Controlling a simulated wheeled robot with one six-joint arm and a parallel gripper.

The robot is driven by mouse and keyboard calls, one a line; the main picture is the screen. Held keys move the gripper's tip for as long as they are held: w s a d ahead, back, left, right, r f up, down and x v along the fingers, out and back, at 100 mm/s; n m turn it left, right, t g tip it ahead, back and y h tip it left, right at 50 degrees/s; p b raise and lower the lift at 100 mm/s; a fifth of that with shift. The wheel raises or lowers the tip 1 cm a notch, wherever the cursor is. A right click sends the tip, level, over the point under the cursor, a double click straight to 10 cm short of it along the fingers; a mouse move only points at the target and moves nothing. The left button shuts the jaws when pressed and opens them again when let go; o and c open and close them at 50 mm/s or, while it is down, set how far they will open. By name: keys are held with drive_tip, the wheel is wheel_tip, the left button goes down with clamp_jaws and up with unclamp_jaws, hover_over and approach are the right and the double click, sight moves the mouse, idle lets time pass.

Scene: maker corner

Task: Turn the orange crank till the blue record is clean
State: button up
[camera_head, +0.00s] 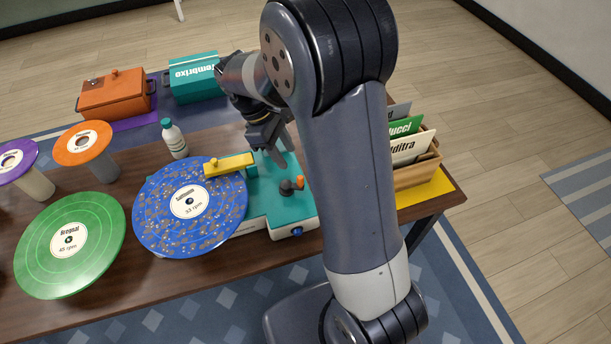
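The blue record (165,222) lies on the teal and white machine (266,205), its face covered in brown specks around a white label. A yellow arm (229,165) reaches over its far right edge. A small orange knob (299,181), which looks like the crank's handle, sits beside a dark round hub (286,188) on the machine's top. My gripper (277,156) points down above the machine's far part, behind the orange knob and apart from it in the picture. Its fingertips are small and partly dark, so I cannot tell whether they are open. My arm hides the machine's right side.
A green record (90,265), an orange record (70,150) and a purple record (30,150) stand at left. A white bottle (177,146) stands behind the blue record. Orange (110,102) and teal (190,88) boxes are at the back. A wooden card crate (418,172) is at right.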

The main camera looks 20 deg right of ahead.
sight(299, 176)
drive_tip(key=x, duration=1)
drive_tip(key=shift+p, duration=0.35)
drive_tip(key=shift+c, duration=0.3)
clamp_jaws()
